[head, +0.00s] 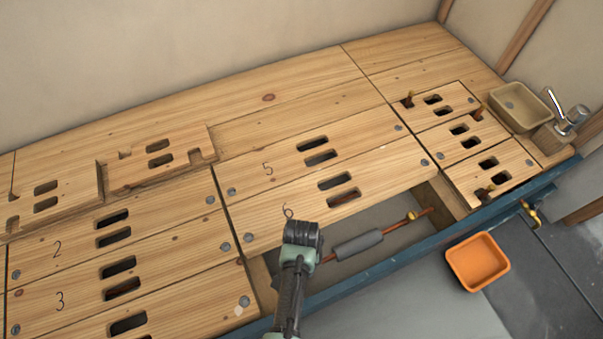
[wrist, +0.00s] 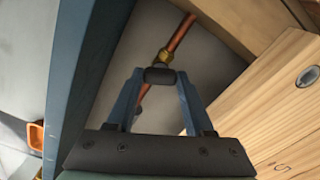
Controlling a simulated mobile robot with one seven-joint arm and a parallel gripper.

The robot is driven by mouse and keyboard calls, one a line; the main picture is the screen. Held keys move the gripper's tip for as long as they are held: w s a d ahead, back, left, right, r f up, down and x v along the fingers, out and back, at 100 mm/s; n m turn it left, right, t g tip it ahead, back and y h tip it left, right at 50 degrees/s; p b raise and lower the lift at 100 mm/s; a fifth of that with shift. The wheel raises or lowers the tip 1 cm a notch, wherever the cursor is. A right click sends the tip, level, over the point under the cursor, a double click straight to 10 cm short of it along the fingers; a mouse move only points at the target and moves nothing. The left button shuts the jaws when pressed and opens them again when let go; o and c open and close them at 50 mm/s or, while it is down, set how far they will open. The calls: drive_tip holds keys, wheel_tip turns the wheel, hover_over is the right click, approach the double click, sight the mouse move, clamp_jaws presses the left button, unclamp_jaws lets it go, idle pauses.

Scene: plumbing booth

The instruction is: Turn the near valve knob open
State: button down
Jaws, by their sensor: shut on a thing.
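In the wrist view, my gripper (wrist: 160,78) has its two blue-grey fingers closed on a small dark knob (wrist: 160,76). The knob sits beside a brass fitting (wrist: 163,57) on a copper pipe (wrist: 180,34). The pipe runs on below the knob between the fingers. How far the knob is turned cannot be told. In the head view, my arm reaches over the open gap in the floor and hides the knob and fingertips. The pipe in the gap carries a grey sleeve (head: 358,245) and another brass fitting (head: 412,216) to the right.
Wooden floor boards with slots surround the gap; the board marked 6 (head: 375,195) borders it behind. A blue beam (head: 385,258) runs along its front, also in the wrist view (wrist: 85,85). An orange tray (head: 478,261) stands beyond the beam. A tan basin (head: 519,106) is at far right.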

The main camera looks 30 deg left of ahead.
drive_tip(key=n+p, duration=0.3)
drive_tip(key=n, duration=0.3)
drive_tip(key=shift+r+p, duration=0.15)
drive_tip(key=shift+p, duration=0.15)
drive_tip(key=n+p, duration=0.1)
drive_tip(key=n, duration=0.5)
drive_tip(key=shift+n+p, duration=0.35)
drive_tip(key=shift+n, duration=0.05)
drive_tip(key=shift+c, duration=1.4)
unclamp_jaws()
wheel_tip(320, 180, up, 13)
drive_tip(key=p, duration=0.9)
